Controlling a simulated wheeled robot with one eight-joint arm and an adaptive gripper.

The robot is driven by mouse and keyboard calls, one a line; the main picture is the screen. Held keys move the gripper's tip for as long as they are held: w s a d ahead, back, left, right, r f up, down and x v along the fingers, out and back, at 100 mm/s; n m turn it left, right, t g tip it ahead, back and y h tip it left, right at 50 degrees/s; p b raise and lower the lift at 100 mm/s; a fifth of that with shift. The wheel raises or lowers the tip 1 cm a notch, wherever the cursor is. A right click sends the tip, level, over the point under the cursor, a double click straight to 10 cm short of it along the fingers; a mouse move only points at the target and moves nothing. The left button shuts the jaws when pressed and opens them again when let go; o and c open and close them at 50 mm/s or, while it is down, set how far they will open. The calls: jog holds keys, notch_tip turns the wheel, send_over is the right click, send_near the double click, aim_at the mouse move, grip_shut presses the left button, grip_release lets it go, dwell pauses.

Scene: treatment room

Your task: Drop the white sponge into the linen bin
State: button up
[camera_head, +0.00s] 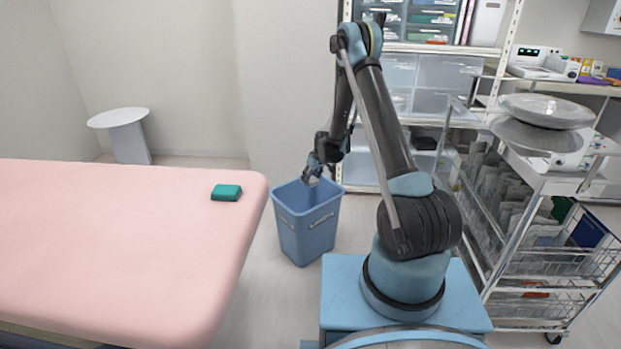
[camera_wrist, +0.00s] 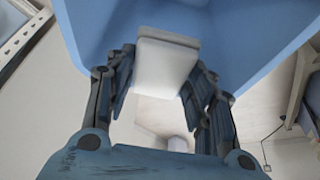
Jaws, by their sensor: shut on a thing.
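The white sponge (camera_wrist: 166,62) is a pale block between the fingers of my gripper (camera_wrist: 162,78) in the wrist view. My gripper is shut on it. The linen bin (camera_head: 307,228) is an open blue bin on the floor beside the bed. My gripper (camera_head: 312,176) is at the bin's opening in the head view, near its far rim. The bin's blue wall (camera_wrist: 235,35) fills the space behind the sponge in the wrist view. The bin's floor is hidden in both views.
A pink treatment bed (camera_head: 110,250) stands left of the bin, with a green block (camera_head: 226,192) near its corner. A small round white table (camera_head: 118,118) is at the back left. A shelf unit (camera_head: 430,48) and a metal trolley (camera_head: 535,180) stand right.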

jog(key=o, duration=1.2)
jog(key=shift+c, duration=0.2)
jog(key=shift+r, duration=0.1)
jog(key=v, duration=1.1)
jog(key=shift+s+r, duration=0.15)
jog(key=shift+r, duration=0.15)
jog(key=shift+d+r, duration=0.15)
jog(key=shift+d, duration=0.05)
